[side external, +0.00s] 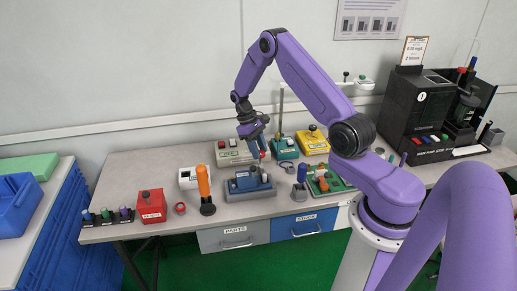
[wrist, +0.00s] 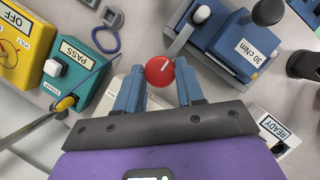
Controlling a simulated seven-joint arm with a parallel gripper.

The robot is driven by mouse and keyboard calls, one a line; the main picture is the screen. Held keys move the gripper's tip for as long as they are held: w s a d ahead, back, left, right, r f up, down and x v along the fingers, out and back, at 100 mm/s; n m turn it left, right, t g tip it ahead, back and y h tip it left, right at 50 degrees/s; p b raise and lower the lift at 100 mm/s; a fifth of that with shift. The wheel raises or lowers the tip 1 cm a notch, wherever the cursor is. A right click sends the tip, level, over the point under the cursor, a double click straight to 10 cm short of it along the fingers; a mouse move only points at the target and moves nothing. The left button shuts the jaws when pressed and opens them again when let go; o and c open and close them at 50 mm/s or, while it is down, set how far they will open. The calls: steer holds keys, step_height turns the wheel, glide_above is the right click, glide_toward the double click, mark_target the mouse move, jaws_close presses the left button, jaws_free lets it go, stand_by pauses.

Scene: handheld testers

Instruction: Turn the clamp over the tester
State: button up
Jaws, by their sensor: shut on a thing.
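The blue tester (side external: 250,185), marked 30 cNm in the wrist view (wrist: 222,52), stands near the table's front edge. A grey bar (wrist: 184,40) lies across its near end in the wrist view, beside a small white round top (wrist: 201,14). I cannot tell for sure which part is the clamp. My gripper (wrist: 160,75) is shut on a red round knob (wrist: 159,71) with a white line on its face. In the side view my gripper (side external: 261,152) points down above and behind the tester. The knob's lower part is hidden.
A green PASS box (wrist: 78,62) and a yellow box (wrist: 22,45) stand close by, with a thin rod (wrist: 35,125) near them. An orange-handled tool (side external: 204,182) and a red box (side external: 151,205) stand left of the tester.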

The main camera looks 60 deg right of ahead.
steer(key=o, duration=1)
steer(key=v, duration=1.7)
steer(key=shift+w+r, duration=0.1)
steer(key=shift+r, duration=0.05)
steer(key=s+a+r+n+t, duration=0.1)
steer(key=s+a+r+n, duration=0.1)
steer(key=s+a, duration=0.35)
steer(key=s+a+r+n+t+h, duration=0.1)
steer(key=s+a+r+n, duration=0.1)
steer(key=a, duration=0.7)
steer(key=s+a+r+n+t, duration=0.1)
steer(key=s+a+r+n, duration=0.1)
steer(key=s+a, duration=0.35)
steer(key=s+a+n, duration=0.1)
steer(key=s+n, duration=0.1)
steer(key=s, duration=0.5)
steer(key=s+a+n+t+y, duration=0.1)
steer(key=s+n, duration=0.1)
steer(key=s, duration=0.6)
steer(key=s+a+f+n, duration=0.1)
steer(key=s+a+n, duration=0.1)
steer(key=s, duration=0.6)
steer(key=shift+f+n+t, duration=0.1)
steer(key=shift+n+t, duration=0.2)
steer(key=shift+n, duration=0.1)
